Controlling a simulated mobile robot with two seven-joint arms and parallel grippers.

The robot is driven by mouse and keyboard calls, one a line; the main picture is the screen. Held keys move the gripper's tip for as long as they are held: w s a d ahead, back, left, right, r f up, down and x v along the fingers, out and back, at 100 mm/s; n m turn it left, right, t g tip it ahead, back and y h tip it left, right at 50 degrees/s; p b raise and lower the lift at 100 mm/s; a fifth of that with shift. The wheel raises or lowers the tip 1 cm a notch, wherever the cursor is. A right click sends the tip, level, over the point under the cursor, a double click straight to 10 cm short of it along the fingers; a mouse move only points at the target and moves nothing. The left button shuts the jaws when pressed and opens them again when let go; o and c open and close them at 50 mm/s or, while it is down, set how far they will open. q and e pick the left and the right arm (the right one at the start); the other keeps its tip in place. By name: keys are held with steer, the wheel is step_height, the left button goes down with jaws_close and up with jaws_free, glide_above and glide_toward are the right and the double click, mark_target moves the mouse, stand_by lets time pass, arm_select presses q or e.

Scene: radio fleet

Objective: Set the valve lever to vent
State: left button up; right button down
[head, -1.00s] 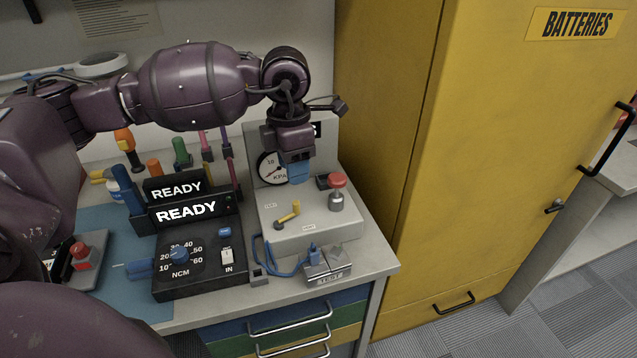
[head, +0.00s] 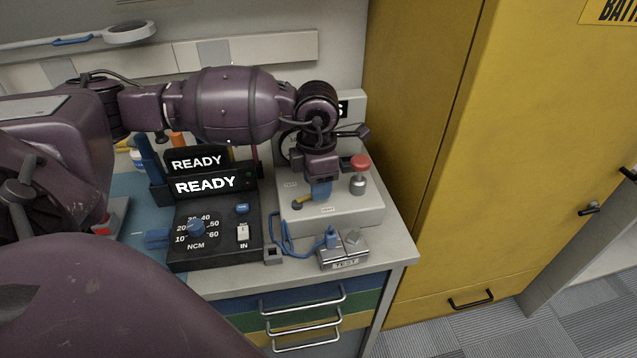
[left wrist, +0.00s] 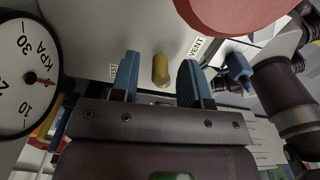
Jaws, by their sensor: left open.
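The valve lever (head: 304,201) is a small yellow handle on top of the light grey valve box (head: 350,208); its tip is partly hidden behind my gripper in the head view. My left gripper (head: 320,190) points down over the box with blue fingers open. In the left wrist view the yellow lever (left wrist: 161,70) stands between the two fingers (left wrist: 160,78), with gaps visible on both sides. A VENT label (left wrist: 196,47) shows beyond the right finger; another label (left wrist: 113,72) by the left finger is partly hidden. My right gripper is not in view.
A red knob (head: 360,162) stands close to the right of my gripper. A pressure gauge (left wrist: 20,75) is behind the lever. A metal TEST block (head: 343,250) with a blue cable sits in front, and READY displays (head: 205,184) stand left. A yellow cabinet (head: 440,150) is at right.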

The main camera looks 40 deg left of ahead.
arm_select(q)
steer(key=shift+f, duration=0.2)
jaws_close()
stand_by(0.3)
steer(key=shift+s+d+m, duration=0.15)
steer(key=shift+d+m, duration=0.2)
steer(key=shift+m, duration=0.45)
steer(key=shift+s+d+m, duration=0.2)
steer(key=shift+d+m, duration=0.05)
steer(key=shift+m, duration=0.65)
steer(key=shift+s+d+m+b, duration=0.1)
steer(key=shift+m+b, duration=0.2)
steer(key=shift+m, duration=0.2)
